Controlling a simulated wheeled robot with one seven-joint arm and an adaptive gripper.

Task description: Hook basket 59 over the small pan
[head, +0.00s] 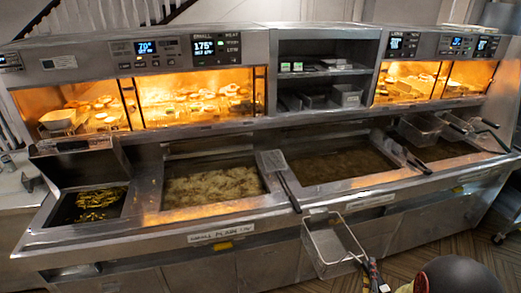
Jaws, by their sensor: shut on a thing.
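A wire basket (329,248) hangs in front of the range's front edge, lower centre of the head view. No number can be read on it. Its handle runs down to the right to my gripper (372,270), which is shut on it. The basket is out over the floor, apart from the pans. The pan with pale, foaming oil (213,187) is to the basket's upper left. The front label (207,236) below it is hard to read; a display above it appears to say "small". I take this as the small pan.
A flat skimmer (272,160) with a dark handle lies across the divider between the foaming pan and the darker middle pan (340,164). More baskets (419,130) with black handles sit at the right pan. Lit food cabinets stand behind.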

